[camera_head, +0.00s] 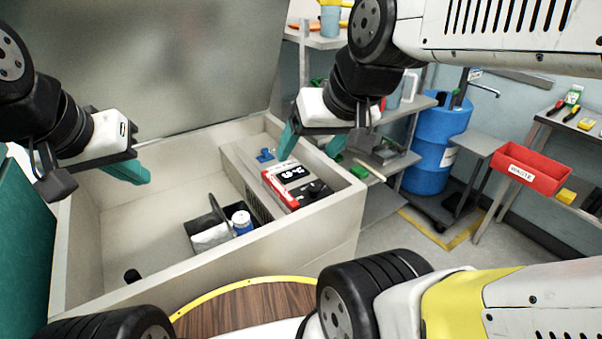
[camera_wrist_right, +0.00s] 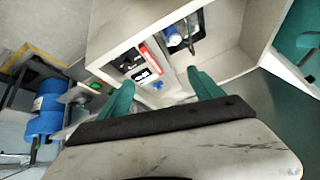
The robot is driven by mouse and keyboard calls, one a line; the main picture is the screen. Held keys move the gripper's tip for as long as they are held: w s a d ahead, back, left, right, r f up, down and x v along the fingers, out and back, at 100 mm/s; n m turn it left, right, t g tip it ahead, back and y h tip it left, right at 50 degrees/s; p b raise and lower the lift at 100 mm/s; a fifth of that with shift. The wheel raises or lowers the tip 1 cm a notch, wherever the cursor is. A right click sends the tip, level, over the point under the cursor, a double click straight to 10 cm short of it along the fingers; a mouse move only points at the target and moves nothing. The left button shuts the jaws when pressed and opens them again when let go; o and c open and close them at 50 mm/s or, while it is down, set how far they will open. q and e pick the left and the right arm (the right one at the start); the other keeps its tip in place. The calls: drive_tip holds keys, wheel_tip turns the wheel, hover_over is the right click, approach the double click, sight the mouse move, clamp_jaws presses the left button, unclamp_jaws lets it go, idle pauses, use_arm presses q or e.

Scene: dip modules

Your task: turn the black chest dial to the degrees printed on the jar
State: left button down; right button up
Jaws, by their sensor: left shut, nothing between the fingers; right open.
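The chest (camera_head: 170,284) is a large pale open box with its lid raised. A control panel with a red edge and a black-and-white display (camera_head: 293,172) sits on its right inner ledge; the digits are too small to read surely. The black dial (camera_head: 317,188) is at the panel's near right end. My right gripper (camera_head: 312,145) is open and empty above the ledge, behind the panel. It shows in the wrist view (camera_wrist_right: 163,88). My left gripper (camera_head: 128,172) is shut and empty over the chest's left side.
A blue valve-like part (camera_head: 265,155) lies on the ledge beside the panel. The dark basket (camera_head: 206,225) also holds a pale packet. A blue barrel (camera_head: 430,150), shelves and a red waste bin (camera_head: 533,167) stand to the right. The chest's left floor is mostly clear.

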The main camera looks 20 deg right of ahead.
drive_tip(key=shift+w, duration=0.15)
drive_tip(key=c, duration=0.3)
drive_tip(key=n+g+h, duration=0.2)
drive_tip(key=n+g, duration=0.4)
drive_tip(key=n, duration=0.5)
hover_over(314, 187)
wheel_tip(314, 187, down, 18)
drive_tip(key=shift+d+f, duration=0.1)
drive_tip(key=shift+f, duration=0.05)
drive_tip(key=shift+c, duration=0.2)
drive_tip(key=shift+n, duration=0.3)
drive_tip(key=shift+f, duration=4)
clamp_jaws()
